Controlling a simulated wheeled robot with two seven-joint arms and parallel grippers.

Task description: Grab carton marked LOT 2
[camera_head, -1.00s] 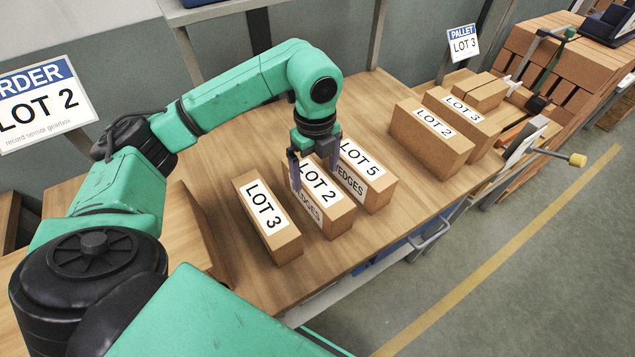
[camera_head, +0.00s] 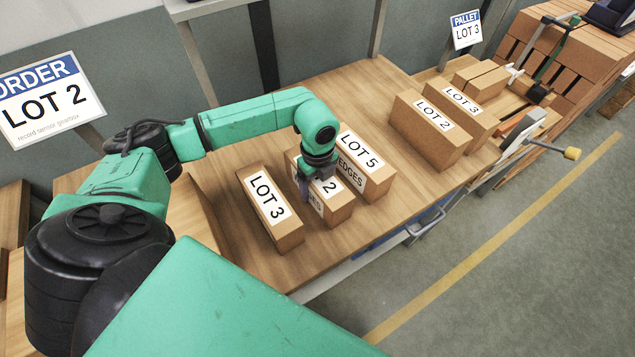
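A brown carton marked LOT 2 (camera_head: 341,208) stands on the wooden table, between the LOT 3 carton (camera_head: 289,240) and the LOT 5 carton (camera_head: 379,186). My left gripper (camera_head: 316,184) points down at this middle carton, partly covering its top label. One dark finger shows at the carton's left part; the other is hidden, so its opening and any contact are unclear. The carton appears to rest on the table. Another LOT 2 carton (camera_head: 447,150) stands farther right, beside a second LOT 3 carton (camera_head: 484,125). My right gripper is out of view.
An order sign (camera_head: 45,100) at left reads LOT 2. A pallet sign (camera_head: 466,30) at the back reads LOT 3. A clamp-like tool (camera_head: 535,95) and stacked brown blocks (camera_head: 570,45) lie at right.

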